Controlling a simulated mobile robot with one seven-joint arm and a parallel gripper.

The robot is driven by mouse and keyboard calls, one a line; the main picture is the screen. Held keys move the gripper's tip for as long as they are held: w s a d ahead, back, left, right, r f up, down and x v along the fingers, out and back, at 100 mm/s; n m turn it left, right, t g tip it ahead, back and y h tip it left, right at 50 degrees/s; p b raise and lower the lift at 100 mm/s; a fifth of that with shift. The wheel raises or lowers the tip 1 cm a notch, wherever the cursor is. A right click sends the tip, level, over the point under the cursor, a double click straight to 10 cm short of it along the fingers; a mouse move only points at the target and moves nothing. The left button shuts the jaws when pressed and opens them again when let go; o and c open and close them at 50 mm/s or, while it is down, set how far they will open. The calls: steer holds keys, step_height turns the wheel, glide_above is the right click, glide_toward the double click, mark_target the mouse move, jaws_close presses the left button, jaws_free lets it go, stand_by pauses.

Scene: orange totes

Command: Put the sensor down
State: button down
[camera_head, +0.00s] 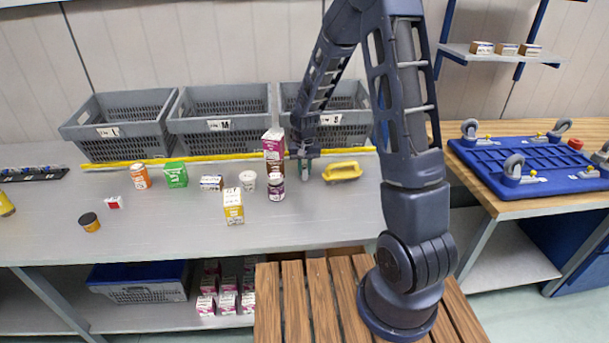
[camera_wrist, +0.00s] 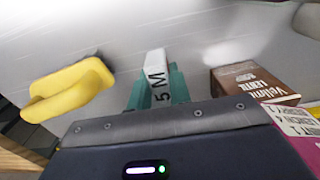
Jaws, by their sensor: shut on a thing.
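My gripper (camera_head: 304,170) is low over the grey worktop, between a brown-and-magenta carton and a yellow handle-shaped thing. In the wrist view its two teal fingers (camera_wrist: 157,88) are shut on a small whitish block marked "5 M", which I take to be the sensor (camera_wrist: 157,62). The block stands out beyond the fingers toward the worktop. Whether its far end touches the worktop I cannot tell. In the head view the block is too small and covered to make out.
Grey crates (camera_head: 218,122) line the back behind a yellow strip. The worktop (camera_head: 330,215) in front is clear.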

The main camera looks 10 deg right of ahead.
steer(key=shift+f, duration=1.3)
steer(key=shift+f, duration=0.15)
steer(key=c, duration=1.3)
jaws_free()
